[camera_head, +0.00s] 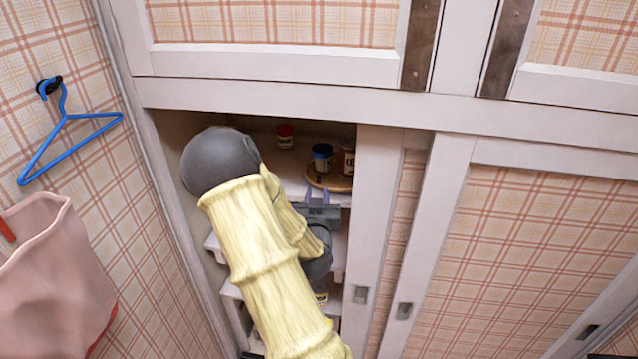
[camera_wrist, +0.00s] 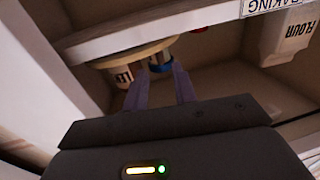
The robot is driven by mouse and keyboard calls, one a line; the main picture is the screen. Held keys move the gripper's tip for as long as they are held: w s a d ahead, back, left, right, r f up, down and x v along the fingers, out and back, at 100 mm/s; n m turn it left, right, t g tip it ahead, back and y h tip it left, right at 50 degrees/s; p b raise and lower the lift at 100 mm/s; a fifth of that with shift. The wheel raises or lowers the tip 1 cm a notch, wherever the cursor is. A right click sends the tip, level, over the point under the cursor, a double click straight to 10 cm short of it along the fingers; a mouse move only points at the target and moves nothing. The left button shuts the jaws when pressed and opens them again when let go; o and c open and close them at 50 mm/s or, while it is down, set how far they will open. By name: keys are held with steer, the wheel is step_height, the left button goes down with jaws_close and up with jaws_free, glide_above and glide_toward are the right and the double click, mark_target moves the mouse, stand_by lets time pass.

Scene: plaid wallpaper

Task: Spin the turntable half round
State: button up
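The turntable (camera_head: 342,185) is a round wooden disc on the cupboard's upper shelf, partly hidden by the door frame at its right. A dark jar with a blue band (camera_head: 322,157) and a labelled brown-and-white jar (camera_head: 347,160) stand on it. My gripper (camera_head: 317,194) is at the turntable's front edge, its two fingers pointing into the cupboard. The wrist view is upside down; there the turntable (camera_wrist: 130,56) lies just ahead of my gripper (camera_wrist: 161,69). The fingers are apart, with the blue-banded jar seen between their tips. Whether they touch anything I cannot tell.
A red-lidded jar (camera_head: 285,136) stands further back on the shelf. A FLOUR container (camera_wrist: 295,35) shows in the wrist view. Sliding doors (camera_head: 378,200) close off the right side. A blue hanger (camera_head: 65,125) and pink bag (camera_head: 55,280) hang at the left.

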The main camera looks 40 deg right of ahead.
mark_target(319, 180)
steer(key=p+x, duration=0.2)
steer(key=x, duration=0.5)
steer(key=shift+w+d, duration=0.1)
steer(key=shift+d, duration=0.05)
jaws_close()
